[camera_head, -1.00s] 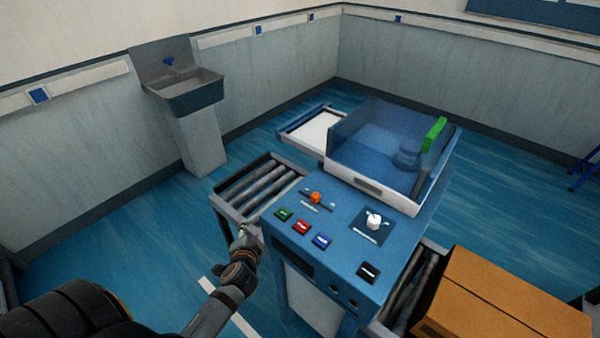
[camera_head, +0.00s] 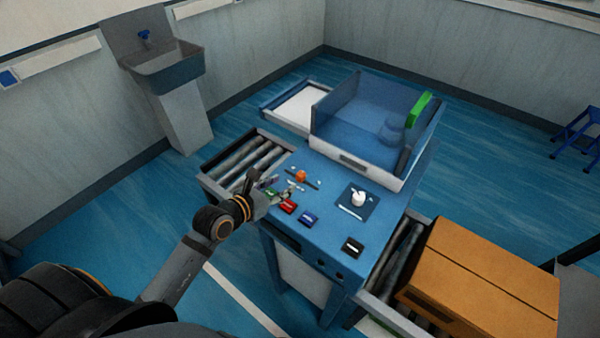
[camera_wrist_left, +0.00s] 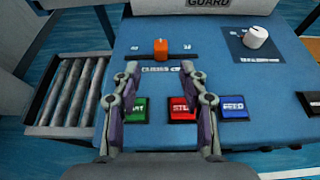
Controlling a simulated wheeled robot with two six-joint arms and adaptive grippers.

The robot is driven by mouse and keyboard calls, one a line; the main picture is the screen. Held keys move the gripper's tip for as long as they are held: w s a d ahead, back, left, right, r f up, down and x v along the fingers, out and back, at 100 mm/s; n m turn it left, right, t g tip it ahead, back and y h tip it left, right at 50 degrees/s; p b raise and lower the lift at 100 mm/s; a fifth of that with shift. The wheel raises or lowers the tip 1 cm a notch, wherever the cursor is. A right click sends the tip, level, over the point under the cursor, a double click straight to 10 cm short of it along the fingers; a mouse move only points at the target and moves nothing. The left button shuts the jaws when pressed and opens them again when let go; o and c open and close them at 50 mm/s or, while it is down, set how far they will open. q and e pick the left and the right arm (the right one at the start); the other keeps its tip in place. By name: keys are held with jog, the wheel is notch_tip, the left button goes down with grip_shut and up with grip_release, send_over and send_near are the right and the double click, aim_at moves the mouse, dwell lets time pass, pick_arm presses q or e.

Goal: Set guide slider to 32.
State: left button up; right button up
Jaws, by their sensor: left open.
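The guide slider has an orange knob (camera_head: 301,176) on a dark track on top of the blue machine panel (camera_head: 330,227). In the left wrist view the orange knob (camera_wrist_left: 160,48) stands upright near the middle of its track, with a label partly hidden below it. My left gripper (camera_head: 284,187) is over the panel's left front part, near the green and red buttons. In the left wrist view its two fingers (camera_wrist_left: 160,75) are apart, with nothing between them. The knob is beyond the fingertips and appears untouched. My right gripper is not in view.
Green (camera_wrist_left: 136,108), red (camera_wrist_left: 183,107) and blue (camera_wrist_left: 233,106) buttons sit below the slider. A white rotary knob (camera_head: 358,198) and a black button (camera_head: 352,246) are to the right. A clear guard box (camera_head: 365,125) stands behind. Rollers (camera_head: 243,160) flank the panel; a cardboard box (camera_head: 480,280) sits right.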

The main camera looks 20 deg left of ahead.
aim_at(299, 175)
pick_arm(q)
jog(key=x, duration=1)
jog(key=shift+w+d+p, duration=0.1)
jog(key=shift+w+p, duration=0.1)
jog(key=shift+p, duration=0.2)
grip_shut()
